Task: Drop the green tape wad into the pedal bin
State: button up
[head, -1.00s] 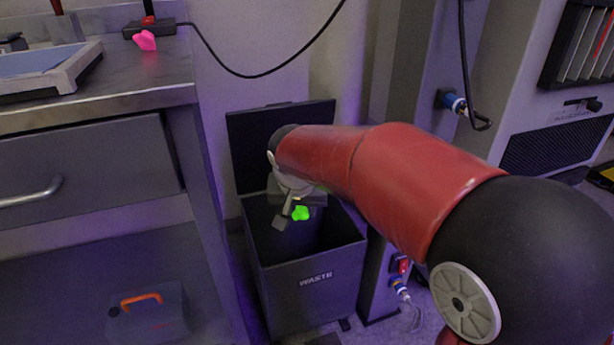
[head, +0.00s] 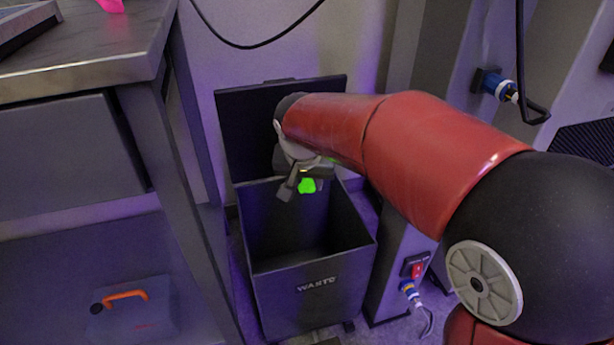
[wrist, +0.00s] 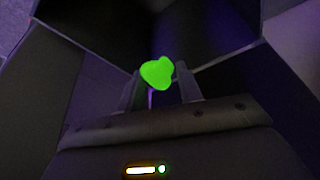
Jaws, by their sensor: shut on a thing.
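The green tape wad (head: 308,186) is a small bright green lump between the fingers of my gripper (head: 304,182). In the wrist view the wad (wrist: 157,72) sits at the tips of the two fingers of my gripper (wrist: 160,84). My gripper is shut on it and holds it over the mouth of the pedal bin. The pedal bin (head: 312,290) is a dark square box marked WASTE, with its lid (head: 245,135) standing open at the back. The wad is near the back part of the opening. The dark inside of the bin shows around and below it.
A steel bench (head: 100,45) with a drawer stands left of the bin, with a pink lump (head: 111,5) on top. A grey case with an orange handle (head: 125,295) is on the shelf below. A column with a red switch (head: 416,270) stands right of the bin.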

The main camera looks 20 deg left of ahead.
aim_at(306, 184)
notch_tip(306, 184, down, 2)
jog(key=shift+f+b, duration=0.25)
jog(key=shift+b, duration=0.3)
jog(key=o, duration=1)
jog(key=p+v, duration=0.1)
jog(key=v, duration=0.7)
jog(key=shift+w+p, duration=0.1)
jog(key=shift+p, duration=0.25)
